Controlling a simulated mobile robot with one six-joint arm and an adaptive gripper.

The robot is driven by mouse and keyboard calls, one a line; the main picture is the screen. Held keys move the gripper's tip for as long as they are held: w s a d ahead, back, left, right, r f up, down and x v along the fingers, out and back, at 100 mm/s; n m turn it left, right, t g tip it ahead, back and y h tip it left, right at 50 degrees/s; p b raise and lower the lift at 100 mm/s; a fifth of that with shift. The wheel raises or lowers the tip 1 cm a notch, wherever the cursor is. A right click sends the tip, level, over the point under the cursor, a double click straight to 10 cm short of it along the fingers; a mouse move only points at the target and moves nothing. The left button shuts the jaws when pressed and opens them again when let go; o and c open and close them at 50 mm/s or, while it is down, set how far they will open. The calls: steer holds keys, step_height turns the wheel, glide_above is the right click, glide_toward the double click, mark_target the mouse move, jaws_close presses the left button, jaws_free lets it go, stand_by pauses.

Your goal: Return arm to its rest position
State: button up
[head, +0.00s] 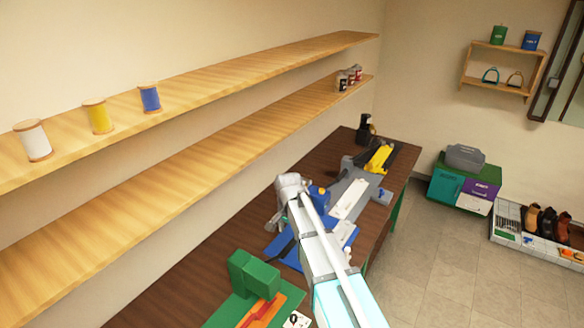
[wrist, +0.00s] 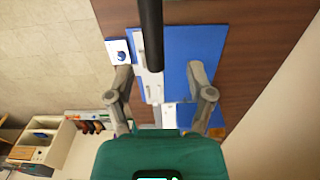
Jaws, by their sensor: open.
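My gripper (wrist: 158,72) is open in the wrist view, its two grey fingers spread wide with nothing between them touching either one. It hangs over the bench, above a blue mat (wrist: 208,48) with white items on it. A dark rod (wrist: 151,35) reaches in from the top of the wrist view, apart from both fingers. In the head view my arm stretches over the bench from the bottom, and its bent joint hides part of the blue mat (head: 279,243).
A dark wood bench (head: 228,228) runs along the wall below two long shelves, with spools on the upper shelf (head: 210,92). A green block (head: 253,272) stands at the near end. Yellow and grey tools (head: 380,158) lie at the far end.

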steer(key=s+d+n, duration=0.7)
steer(key=s+d, duration=0.8)
steer(key=d, duration=0.2)
step_height(320, 180, down, 16)
steer(key=s+b, duration=0.2)
steer(key=b, duration=1.4)
steer(key=shift+s+f, duration=0.15)
steer(key=shift+s, duration=0.15)
